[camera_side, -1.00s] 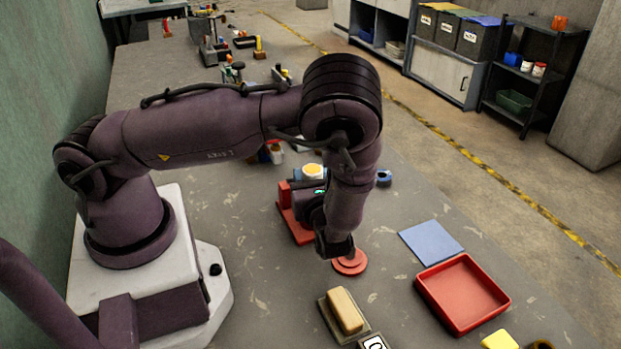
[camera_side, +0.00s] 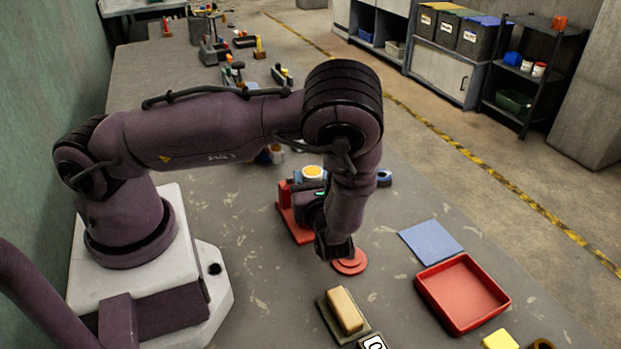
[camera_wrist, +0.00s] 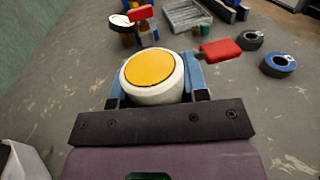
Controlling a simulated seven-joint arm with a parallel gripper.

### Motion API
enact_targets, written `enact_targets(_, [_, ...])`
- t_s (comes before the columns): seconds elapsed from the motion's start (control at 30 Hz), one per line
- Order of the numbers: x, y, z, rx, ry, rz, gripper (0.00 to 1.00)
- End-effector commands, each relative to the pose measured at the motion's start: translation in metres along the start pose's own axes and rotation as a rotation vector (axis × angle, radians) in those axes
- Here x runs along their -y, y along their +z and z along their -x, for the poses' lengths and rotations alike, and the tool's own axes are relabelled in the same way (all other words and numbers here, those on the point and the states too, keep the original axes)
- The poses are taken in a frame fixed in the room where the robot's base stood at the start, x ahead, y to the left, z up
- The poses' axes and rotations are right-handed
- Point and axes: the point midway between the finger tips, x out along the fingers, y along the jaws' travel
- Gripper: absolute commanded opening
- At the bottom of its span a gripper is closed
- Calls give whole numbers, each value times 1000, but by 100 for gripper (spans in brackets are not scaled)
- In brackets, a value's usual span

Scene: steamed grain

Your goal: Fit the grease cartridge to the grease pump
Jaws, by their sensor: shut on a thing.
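The grease cartridge, a white cylinder with a yellow top (camera_wrist: 150,72), is upright between the blue fingers of my gripper (camera_wrist: 152,84), which is shut on it. It also shows in the side view (camera_side: 313,173). A red stand (camera_side: 284,197) with a flat base and an upright post, seemingly the grease pump, is at and below my gripper in the side view. My wrist hides part of it. I cannot tell whether the cartridge touches it, and the stand is not clearly seen in the wrist view.
A red disc (camera_side: 350,263) lies beneath my wrist. A red tray (camera_side: 462,292), a blue mat (camera_side: 431,242) and a tan block (camera_side: 345,309) are nearer the front. A blue ring (camera_wrist: 279,64) and a red piece (camera_wrist: 220,50) lie beyond the cartridge to the right.

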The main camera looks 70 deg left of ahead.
Motion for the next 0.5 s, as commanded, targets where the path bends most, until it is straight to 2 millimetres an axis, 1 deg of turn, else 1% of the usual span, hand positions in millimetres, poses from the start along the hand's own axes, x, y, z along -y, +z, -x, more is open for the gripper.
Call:
enact_targets(0.2, [0, 5, 0, 2, 0, 0, 14])
enact_targets(0.47, [0, 6, 0, 2, 0, 0, 14])
enact_targets(0.5, [0, 6, 0, 2, 0, 0, 43])
